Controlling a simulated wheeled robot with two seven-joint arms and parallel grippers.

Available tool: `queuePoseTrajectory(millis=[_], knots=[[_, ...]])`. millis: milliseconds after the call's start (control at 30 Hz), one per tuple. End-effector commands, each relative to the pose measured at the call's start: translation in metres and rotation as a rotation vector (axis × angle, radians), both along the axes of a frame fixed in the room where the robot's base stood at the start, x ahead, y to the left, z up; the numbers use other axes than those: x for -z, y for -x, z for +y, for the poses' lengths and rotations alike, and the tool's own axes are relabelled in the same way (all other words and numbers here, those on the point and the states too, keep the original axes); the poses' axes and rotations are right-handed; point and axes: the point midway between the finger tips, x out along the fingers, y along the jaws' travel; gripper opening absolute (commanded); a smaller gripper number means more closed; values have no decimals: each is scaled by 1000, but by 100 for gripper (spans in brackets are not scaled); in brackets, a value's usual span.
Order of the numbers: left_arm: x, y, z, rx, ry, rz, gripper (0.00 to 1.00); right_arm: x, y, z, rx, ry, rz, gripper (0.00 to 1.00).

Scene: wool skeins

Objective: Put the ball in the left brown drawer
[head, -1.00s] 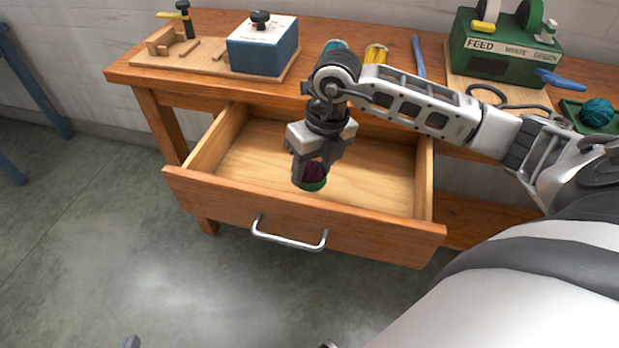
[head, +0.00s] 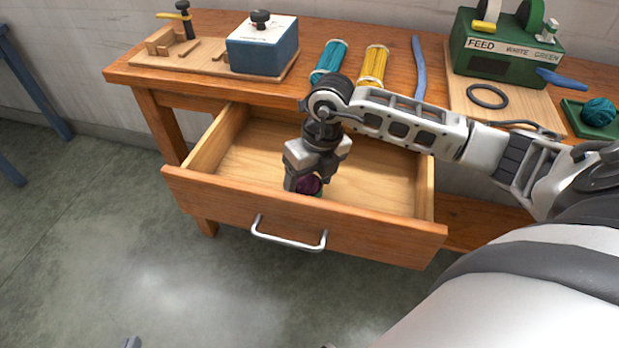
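The brown drawer (head: 292,224) stands pulled out from the wooden workbench, with a pale wood inside and a silver handle. A dark purple ball (head: 309,185) with a little green at its lower edge is between the fingers of my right gripper (head: 307,180). The gripper points down inside the drawer, close behind its front panel, and appears shut on the ball. The front panel hides the ball's lowest part, so contact with the drawer floor cannot be told. Of my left gripper, only what may be a small grey tip (head: 132,342) shows at the bottom edge.
On the workbench (head: 215,90) stand a blue box (head: 262,48), teal (head: 331,58) and yellow (head: 374,65) skeins, a blue tool (head: 418,65) and a green feed machine (head: 503,50). A teal ball (head: 598,112) sits at far right. The drawer's inside is otherwise clear.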

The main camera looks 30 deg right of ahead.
Motion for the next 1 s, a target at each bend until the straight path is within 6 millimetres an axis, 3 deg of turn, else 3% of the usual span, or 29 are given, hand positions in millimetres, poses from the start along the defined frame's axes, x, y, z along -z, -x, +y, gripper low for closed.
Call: queuePoseTrajectory(millis=[300, 700, 1000], knots=[[-7, -1, 1, 2, -2, -15, 0, -9, 0, -1, 0, 1, -2, 70], [-14, 3, 3, -5, -3, -6, 0, -89, 7, -12, 0, 1, -5, 70], [-12, 3, 4, -8, -3, 3, 0, -120, 12, -16, 0, 0, -2, 70]])
